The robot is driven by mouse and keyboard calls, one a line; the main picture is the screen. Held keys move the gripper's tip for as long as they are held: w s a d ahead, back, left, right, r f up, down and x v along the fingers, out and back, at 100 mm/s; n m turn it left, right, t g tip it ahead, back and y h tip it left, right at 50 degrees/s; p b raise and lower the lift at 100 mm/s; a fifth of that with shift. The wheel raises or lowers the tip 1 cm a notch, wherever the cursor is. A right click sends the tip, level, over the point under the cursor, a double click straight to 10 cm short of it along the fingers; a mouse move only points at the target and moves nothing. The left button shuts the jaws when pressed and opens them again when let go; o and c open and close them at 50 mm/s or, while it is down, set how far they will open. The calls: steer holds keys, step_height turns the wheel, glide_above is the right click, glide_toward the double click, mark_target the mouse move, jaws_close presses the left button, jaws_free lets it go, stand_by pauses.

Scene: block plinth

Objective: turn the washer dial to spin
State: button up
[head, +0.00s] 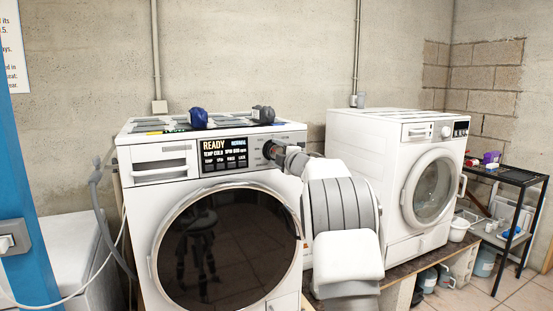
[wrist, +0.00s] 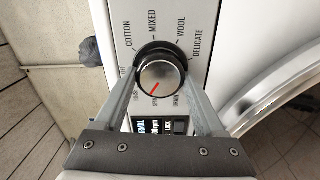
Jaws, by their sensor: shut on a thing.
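The washer (head: 150,215) on the left has a round door and a display (head: 224,153) reading READY. Its dial (wrist: 172,66) is a silver-faced black knob in the wrist view. The dial's red mark points down and left in that view, toward small labels partly hidden by a finger. COTTON, MIXED, WOOL and DELICATE are readable above and to the right of the dial. My gripper (wrist: 161,76) is shut on the dial, one finger on each side. In the head view, my gripper (head: 279,154) partly hides the dial.
A second white machine (head: 398,180) stands to the right. A blue item (head: 198,117) and a dark grey item (head: 263,114) sit on the washer's top. A black rack (head: 510,174) stands far right. A blue post (head: 35,200) is at the left edge.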

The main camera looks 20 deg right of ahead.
steer(key=shift+n+b, duration=1.05)
steer(key=shift+n, duration=1.15)
steer(key=o, duration=1.3)
steer(key=shift+o, duration=0.2)
steer(key=shift+s, duration=0.1)
steer(key=s+b, duration=0.1)
steer(key=s, duration=1.6)
steer(key=shift+s+d, duration=0.15)
steer(key=shift+d, duration=0.15)
